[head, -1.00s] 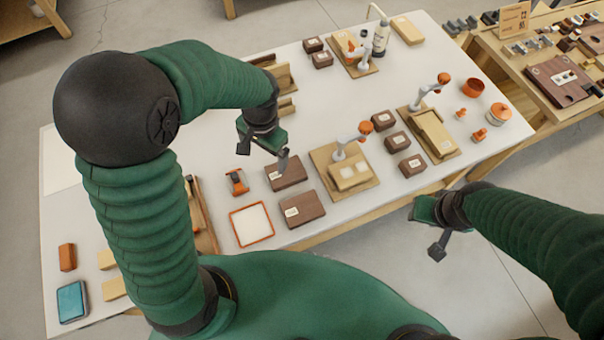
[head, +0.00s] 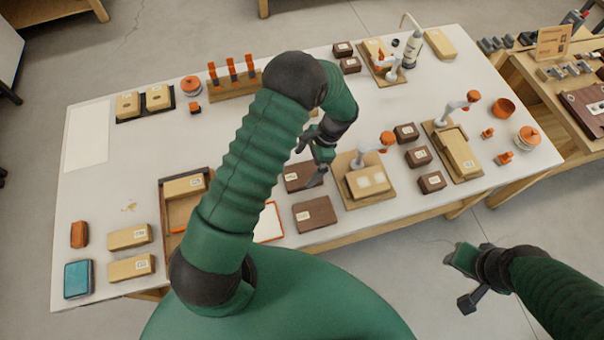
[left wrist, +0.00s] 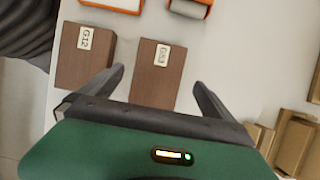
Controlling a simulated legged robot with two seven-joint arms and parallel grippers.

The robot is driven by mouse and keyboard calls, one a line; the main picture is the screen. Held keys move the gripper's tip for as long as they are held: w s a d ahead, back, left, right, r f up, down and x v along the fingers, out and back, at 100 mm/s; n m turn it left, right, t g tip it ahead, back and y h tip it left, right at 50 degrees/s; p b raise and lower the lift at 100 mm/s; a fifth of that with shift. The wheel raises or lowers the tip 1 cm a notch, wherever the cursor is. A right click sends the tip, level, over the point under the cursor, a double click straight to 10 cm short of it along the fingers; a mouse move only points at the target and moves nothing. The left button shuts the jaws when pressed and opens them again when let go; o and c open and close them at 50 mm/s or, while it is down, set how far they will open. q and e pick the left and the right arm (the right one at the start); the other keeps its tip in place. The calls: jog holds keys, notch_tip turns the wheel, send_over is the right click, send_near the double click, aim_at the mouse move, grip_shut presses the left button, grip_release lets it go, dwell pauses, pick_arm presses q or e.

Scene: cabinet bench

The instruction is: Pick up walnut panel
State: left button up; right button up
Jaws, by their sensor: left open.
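Two walnut panels with white labels lie flat at the table's front, one behind the other: the far panel (head: 300,178) and the near panel (head: 314,215). My left gripper (head: 309,160) is open and empty above the far panel and partly covers it. In the left wrist view, the far panel (left wrist: 155,72) shows beyond and between the spread fingers (left wrist: 152,92), with no visible contact. The near panel (left wrist: 86,58), labelled G12, lies to the left there. My right gripper (head: 466,280) hangs off the table's front edge; its jaw opening is unclear.
A wooden fixture (head: 368,184) with a white and orange clamp stands right of the panels. An orange-rimmed tray (head: 268,223) lies to their left, partly behind my arm. Small dark blocks (head: 418,157) sit farther right. The table's front edge is close to the near panel.

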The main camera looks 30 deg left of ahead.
aim_at(302, 173)
pick_arm(q)
jog(key=f, duration=0.2)
jog(key=f+p, duration=0.1)
jog(key=f, duration=0.1)
jog(key=shift+s, duration=0.35)
jog(key=shift+a+f, duration=0.25)
jog(key=shift+f, duration=0.1)
jog(key=shift+a, duration=0.1)
jog(key=c, duration=1.5)
jog(key=shift+r, duration=0.15)
